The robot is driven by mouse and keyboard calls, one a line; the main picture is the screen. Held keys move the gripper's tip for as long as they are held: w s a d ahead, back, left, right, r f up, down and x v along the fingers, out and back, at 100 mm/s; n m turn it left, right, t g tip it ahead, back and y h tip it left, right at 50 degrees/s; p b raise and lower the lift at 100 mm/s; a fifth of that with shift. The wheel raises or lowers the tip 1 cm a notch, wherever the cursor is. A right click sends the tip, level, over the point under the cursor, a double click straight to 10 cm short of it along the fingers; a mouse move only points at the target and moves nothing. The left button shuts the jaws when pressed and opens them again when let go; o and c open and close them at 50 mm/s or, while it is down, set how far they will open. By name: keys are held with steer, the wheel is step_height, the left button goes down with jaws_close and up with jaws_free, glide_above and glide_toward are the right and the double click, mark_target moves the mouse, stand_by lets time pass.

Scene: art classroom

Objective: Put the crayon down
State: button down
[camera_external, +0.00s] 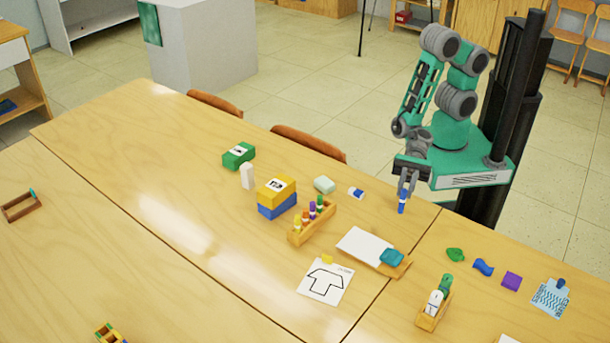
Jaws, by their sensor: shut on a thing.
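A blue crayon (402,205) with a pale band points downward, roughly upright, below my gripper (405,192). My gripper is shut on the crayon's upper part. The crayon is over the wooden table (140,180), near its far right edge. I cannot tell whether its lower end touches the tabletop.
A white paper (365,246) on a board with a teal item (392,257) lies in front of my gripper. A wooden holder (325,222) with several coloured sticks, stacked boxes (277,190) and a small blue-and-white piece (356,193) are to the left. The table's left part is largely clear.

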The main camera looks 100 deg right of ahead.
steer(key=w+a+r, duration=0.3)
steer(key=w+a, duration=0.1)
steer(key=w, duration=0.2)
steer(key=w+a+r, duration=0.4)
steer(key=w, duration=0.3)
steer(key=b, duration=0.2)
glide_above(331, 278)
steer(key=shift+m+t+h, duration=0.3)
steer(key=shift+t, duration=0.1)
step_height(331, 278, down, 14)
steer(key=shift+r, duration=0.25)
